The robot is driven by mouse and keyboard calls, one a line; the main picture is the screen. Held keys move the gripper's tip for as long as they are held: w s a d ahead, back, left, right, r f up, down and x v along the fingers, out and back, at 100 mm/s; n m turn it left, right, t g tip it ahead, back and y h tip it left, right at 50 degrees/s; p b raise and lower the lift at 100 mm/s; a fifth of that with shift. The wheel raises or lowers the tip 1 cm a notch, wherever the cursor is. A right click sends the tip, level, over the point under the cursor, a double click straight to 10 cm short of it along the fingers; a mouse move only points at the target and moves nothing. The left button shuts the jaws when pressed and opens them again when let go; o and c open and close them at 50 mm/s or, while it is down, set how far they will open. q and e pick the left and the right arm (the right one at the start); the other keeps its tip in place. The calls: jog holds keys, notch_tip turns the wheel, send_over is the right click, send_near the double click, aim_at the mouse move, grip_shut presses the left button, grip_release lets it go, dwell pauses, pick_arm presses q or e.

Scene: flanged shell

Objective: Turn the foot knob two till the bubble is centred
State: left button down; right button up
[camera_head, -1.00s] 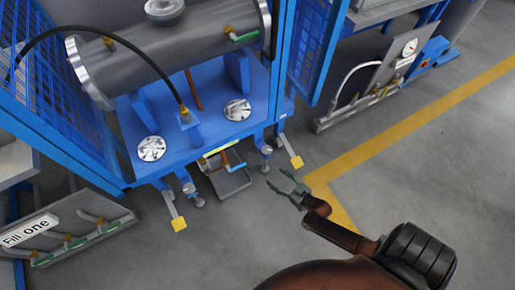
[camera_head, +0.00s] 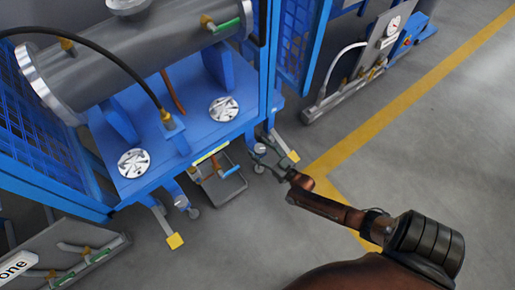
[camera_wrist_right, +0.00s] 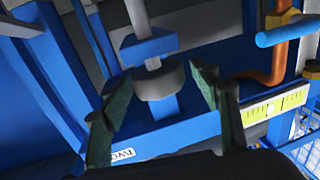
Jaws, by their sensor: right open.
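Foot knob two (camera_wrist_right: 160,82) is a grey round knob on a vertical screw, with a label reading "TWO" (camera_wrist_right: 122,154) near it in the right wrist view. It also shows at the frame's right foot in the head view (camera_head: 260,148), partly covered by my gripper. My right gripper (camera_head: 265,152) is open; in the wrist view its two fingers (camera_wrist_right: 163,84) stand on either side of the knob, with visible gaps. The yellow-green level (camera_wrist_right: 275,108) lies right of the knob; a dark spot shows on it, but I cannot tell whether the bubble is centred. My left gripper is out of view.
The blue frame (camera_head: 190,135) carries a grey cylinder (camera_head: 140,55). An orange bent pipe and blue handle (camera_wrist_right: 278,36) are close to the right finger.

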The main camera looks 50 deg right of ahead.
jog(key=shift+c, duration=0.3)
jog(key=c, duration=1.1)
jog(key=shift+c, duration=0.2)
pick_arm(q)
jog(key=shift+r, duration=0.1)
pick_arm(e)
jog(key=shift+r, duration=0.1)
